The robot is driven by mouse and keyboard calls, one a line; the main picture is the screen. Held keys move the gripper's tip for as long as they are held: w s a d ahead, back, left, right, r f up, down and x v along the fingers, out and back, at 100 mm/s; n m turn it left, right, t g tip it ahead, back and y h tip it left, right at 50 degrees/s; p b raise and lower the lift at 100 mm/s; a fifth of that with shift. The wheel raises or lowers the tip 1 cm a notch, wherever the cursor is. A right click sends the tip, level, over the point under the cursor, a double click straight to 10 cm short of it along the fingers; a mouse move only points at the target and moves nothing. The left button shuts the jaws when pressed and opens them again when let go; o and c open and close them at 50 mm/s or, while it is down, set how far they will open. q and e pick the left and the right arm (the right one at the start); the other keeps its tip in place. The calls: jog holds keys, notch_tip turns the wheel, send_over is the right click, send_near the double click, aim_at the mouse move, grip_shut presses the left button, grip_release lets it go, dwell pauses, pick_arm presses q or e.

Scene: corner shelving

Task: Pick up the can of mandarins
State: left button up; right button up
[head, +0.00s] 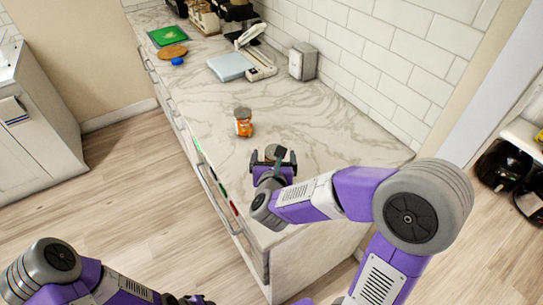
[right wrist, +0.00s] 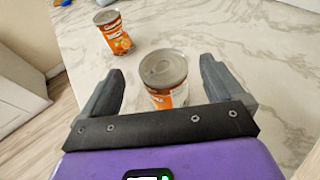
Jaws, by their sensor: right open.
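Two cans with orange and white labels and grey metal lids stand on the marble counter. The nearer can (right wrist: 163,72) is between the fingers of my right gripper (right wrist: 162,79), with a gap on each side. In the head view its lid (head: 271,151) shows between the fingers of that gripper (head: 273,157), which is open. The other can (right wrist: 115,33) has a fruit picture on its label and stands farther off to the left; it also shows in the head view (head: 243,123). The nearer can's label is partly hidden. Only a sliver of my left gripper (head: 192,300) shows at the bottom edge.
The counter (head: 200,105) is clear around the cans. Farther back are a white scale-like device (head: 260,65), a light blue item (head: 230,66), a grey box (head: 302,61) by the tiled wall, a round wooden board (head: 172,52) and a green board (head: 167,36).

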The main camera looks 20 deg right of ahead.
aim_at(275, 147)
jog(key=x, duration=0.5)
jog(key=shift+w+d+f, duration=0.15)
jog(key=shift+d+f, duration=0.1)
jog(key=shift+f, duration=0.1)
jog(key=shift+r, duration=0.1)
jog(key=c, duration=1.3)
